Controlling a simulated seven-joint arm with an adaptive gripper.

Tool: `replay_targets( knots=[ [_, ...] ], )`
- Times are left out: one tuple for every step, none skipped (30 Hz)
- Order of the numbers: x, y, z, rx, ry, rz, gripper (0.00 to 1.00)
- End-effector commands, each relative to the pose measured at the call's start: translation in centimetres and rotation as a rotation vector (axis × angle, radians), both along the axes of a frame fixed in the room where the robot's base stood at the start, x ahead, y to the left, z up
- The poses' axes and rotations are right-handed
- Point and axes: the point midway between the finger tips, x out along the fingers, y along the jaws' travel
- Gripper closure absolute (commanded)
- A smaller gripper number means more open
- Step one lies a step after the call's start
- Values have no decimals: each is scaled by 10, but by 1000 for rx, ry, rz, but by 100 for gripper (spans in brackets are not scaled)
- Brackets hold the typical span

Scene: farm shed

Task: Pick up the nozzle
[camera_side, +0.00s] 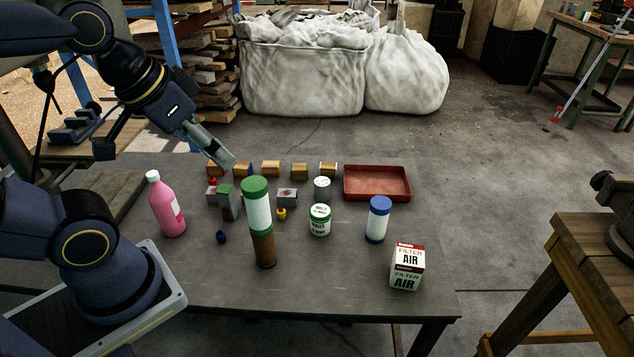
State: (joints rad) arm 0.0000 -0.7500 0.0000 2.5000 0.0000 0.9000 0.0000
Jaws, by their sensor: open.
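I cannot tell for sure which thing is the nozzle. Small nozzle-like pieces on the table are a dark blue one (221,237), a yellow one (281,214) and a red one (212,181). The blue piece lies apart, right of the pink bottle; the yellow one is beside the tall green-and-white cylinder. My gripper (228,160) is open, pointing down and right above the back left of the table, near the wooden blocks. Nothing shows between its fingers, and it is apart from the blue and yellow pieces.

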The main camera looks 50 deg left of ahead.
Motion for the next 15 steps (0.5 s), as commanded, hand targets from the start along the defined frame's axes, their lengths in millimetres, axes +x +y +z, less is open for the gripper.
replay_targets(
  knots=[
    [0,0,0,0,0,0,42],
    [0,0,0,0,0,0,42],
    [0,0,0,0,0,0,42],
    [0,0,0,0,0,0,42],
    [0,0,0,0,0,0,42],
    [0,0,0,0,0,0,42],
    [0,0,0,0,0,0,42],
    [0,0,0,0,0,-1,42],
    [0,0,0,4,-2,-8,42],
    [2,0,1,10,-11,-19,42],
    [6,0,4,21,-30,-34,42],
    [14,1,12,41,-73,-63,42],
    [24,1,16,59,-93,-87,42],
    [32,4,16,75,-94,-97,42],
    [43,9,14,93,-90,-101,42]
  ],
)
